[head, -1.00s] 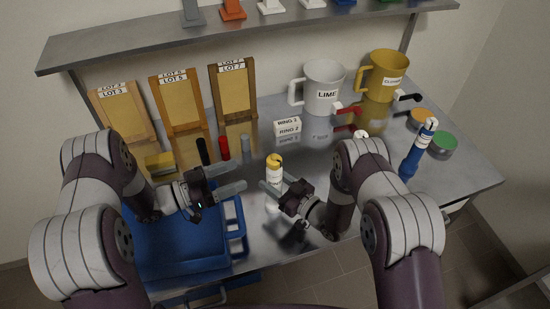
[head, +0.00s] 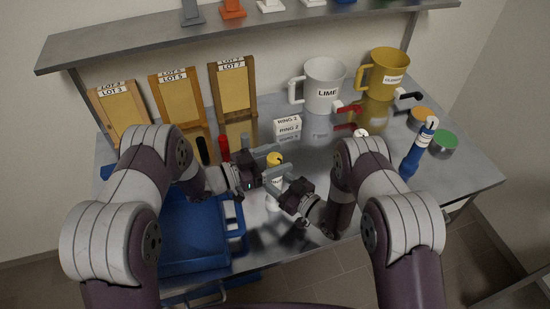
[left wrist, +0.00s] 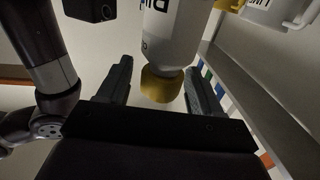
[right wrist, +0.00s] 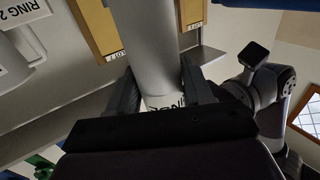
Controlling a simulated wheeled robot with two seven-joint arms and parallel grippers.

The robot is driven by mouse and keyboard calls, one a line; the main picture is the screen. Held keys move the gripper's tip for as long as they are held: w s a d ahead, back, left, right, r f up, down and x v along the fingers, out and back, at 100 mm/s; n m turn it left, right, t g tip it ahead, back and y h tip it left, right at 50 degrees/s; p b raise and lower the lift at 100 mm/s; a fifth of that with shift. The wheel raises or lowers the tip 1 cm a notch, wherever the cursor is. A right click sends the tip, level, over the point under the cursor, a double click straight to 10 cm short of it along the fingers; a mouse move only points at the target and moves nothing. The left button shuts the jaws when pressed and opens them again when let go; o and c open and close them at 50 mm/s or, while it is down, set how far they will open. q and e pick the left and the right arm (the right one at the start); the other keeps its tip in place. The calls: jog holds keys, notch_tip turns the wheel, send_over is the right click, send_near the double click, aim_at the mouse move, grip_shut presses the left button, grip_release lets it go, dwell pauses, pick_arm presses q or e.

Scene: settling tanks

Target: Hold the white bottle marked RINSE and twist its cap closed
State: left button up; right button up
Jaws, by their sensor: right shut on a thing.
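The white bottle (head: 273,196) stands upright near the front of the table, its lettering partly hidden. Its yellow cap (head: 274,158) is on top; the bottle body (left wrist: 172,40) and cap (left wrist: 161,85) also show in the left wrist view. My left gripper (head: 280,161) is at cap height, its fingers on either side of the cap with visible gaps, so it is open. My right gripper (head: 277,188) is shut on the bottle's body, lower down. In the right wrist view the lettered white surface (right wrist: 165,101) is between the fingers, mostly hidden.
A blue crate (head: 195,235) is left of the bottle. A blue bottle (head: 417,152) is at right. A red cylinder (head: 223,148) stands close behind my left gripper.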

pick_arm(q)
jog(key=c, duration=0.8)
pick_arm(e)
jog(key=shift+f, duration=0.1)
pick_arm(q)
jog(key=shift+m+g, duration=0.4)
jog(key=shift+g, duration=0.1)
jog(key=m+g, duration=0.1)
jog(key=g, duration=0.1)
jog(key=m+g+h, duration=0.1)
jog(key=m+g, duration=0.1)
jog(key=g, duration=0.1)
jog(key=shift+h, duration=0.3)
jog(key=shift+m+g, duration=1.8)
jog(key=shift+g, duration=0.8)
jog(key=shift+s+g, duration=0.1)
jog(key=shift+g, duration=0.2)
jog(key=o, duration=1)
